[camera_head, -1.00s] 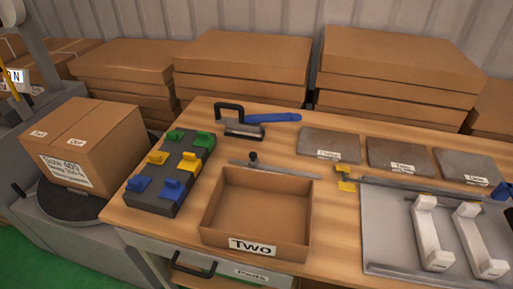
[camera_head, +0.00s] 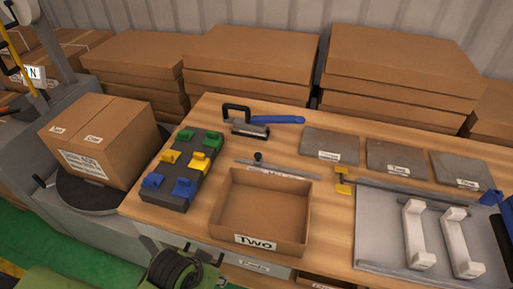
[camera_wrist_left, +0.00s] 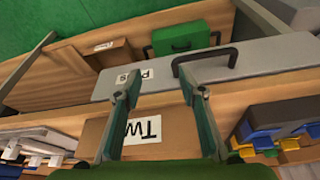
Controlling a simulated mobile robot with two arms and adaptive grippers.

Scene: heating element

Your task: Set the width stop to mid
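A grey metal bar (camera_head: 277,169) with a black knob (camera_head: 258,157) lies behind the open carton marked Two. A grey fixture plate (camera_head: 385,240) with a rail along its back edge sits at the right. Yellow pieces (camera_head: 341,181) stand at the rail's left end, and a blue part (camera_head: 490,197) is at the right. I cannot tell which of these is the width stop. My left gripper (camera_wrist_left: 158,78) is open, with its fingers apart and nothing between them, over the front of the bench. A green and black part at the bottom of the head view seems mine. My right gripper is not in view.
The carton Two (camera_head: 270,242) stands at the bench front, above a drawer with a black handle (camera_wrist_left: 205,62). A dark block with coloured clips (camera_head: 178,185) is left of it. Grey plates (camera_head: 395,156) lie behind the fixture, and two white brackets (camera_head: 414,235) stand on it.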

